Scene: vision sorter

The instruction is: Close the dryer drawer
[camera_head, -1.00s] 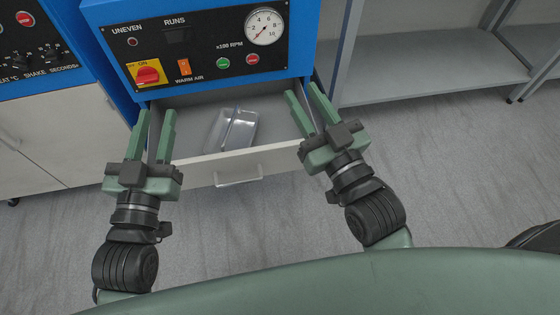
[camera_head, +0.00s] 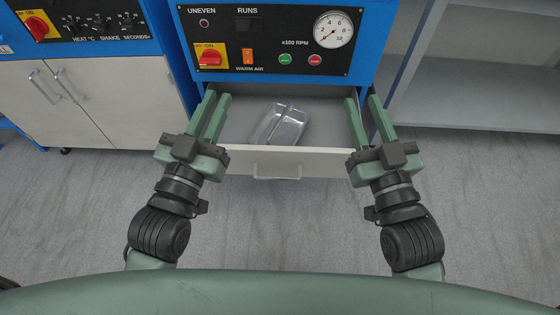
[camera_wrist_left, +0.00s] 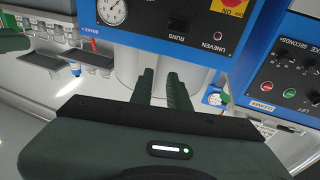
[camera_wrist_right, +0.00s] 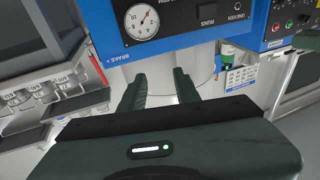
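The dryer drawer (camera_head: 324,161) stands pulled out below the blue dryer's black control panel (camera_head: 270,62). It has a pale front with a bar handle (camera_head: 277,175). A clear tray (camera_head: 278,126) lies inside it, slightly turned. My left gripper (camera_head: 210,115) is at the drawer's left end and my right gripper (camera_head: 366,118) at its right end, fingers pointing toward the dryer. Both hold nothing. The left fingers are a little apart in the left wrist view (camera_wrist_left: 161,88); the right fingers are wider apart in the right wrist view (camera_wrist_right: 158,88). Whether either touches the drawer, I cannot tell.
Another blue machine with pale cupboard doors (camera_head: 110,105) stands to the left. A grey shelf unit (camera_head: 470,98) stands to the right. The grey floor (camera_head: 290,225) in front of the drawer is clear.

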